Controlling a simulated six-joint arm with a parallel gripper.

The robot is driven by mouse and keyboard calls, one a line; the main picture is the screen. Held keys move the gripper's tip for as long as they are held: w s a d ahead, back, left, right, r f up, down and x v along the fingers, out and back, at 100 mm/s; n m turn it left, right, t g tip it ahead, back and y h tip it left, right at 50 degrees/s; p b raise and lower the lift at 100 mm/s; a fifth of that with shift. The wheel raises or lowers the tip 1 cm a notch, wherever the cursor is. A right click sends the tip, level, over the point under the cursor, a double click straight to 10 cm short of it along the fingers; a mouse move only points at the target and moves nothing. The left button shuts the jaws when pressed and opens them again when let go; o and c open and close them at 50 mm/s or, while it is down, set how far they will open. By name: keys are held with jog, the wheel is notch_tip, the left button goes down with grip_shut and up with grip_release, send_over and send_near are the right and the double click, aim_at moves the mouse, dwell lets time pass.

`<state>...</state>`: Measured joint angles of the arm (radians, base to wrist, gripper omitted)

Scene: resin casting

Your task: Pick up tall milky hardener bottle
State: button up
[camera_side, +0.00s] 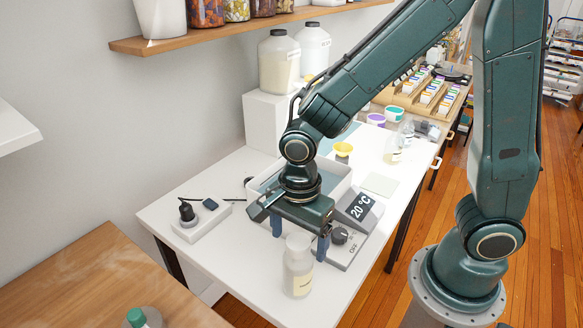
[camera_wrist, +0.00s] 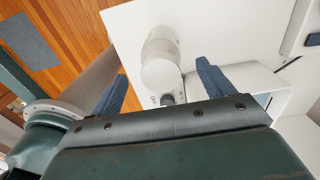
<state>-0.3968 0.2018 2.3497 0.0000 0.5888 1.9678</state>
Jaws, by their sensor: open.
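The tall milky hardener bottle (camera_side: 298,268) stands upright near the front edge of the white table, with a pale cap and a label on its front. My gripper (camera_side: 299,246) is open above and just behind it, its two blue fingers pointing down. In the wrist view the bottle (camera_wrist: 161,62) shows from above, ahead of and between the two fingers of my gripper (camera_wrist: 160,82). The fingers are wide apart and nothing is between their tips that I can see gripped.
A grey device with a dial and a 20 °C display (camera_side: 358,208) stands close behind the bottle. A light tray-like bath (camera_side: 337,190) is behind my gripper. A power strip (camera_side: 203,220) lies to the left. Large jars (camera_side: 279,62) stand on a white block (camera_side: 268,122).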

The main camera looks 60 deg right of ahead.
jog(key=shift+f, duration=2.3)
jog(key=c, duration=1.6)
jog(key=shift+o, duration=0.2)
jog(key=shift+w+r, duration=0.1)
jog(key=shift+r, duration=0.2)
notch_tip(320, 180, up, 19)
jog(key=shift+r, duration=0.2)
dwell(0.3)
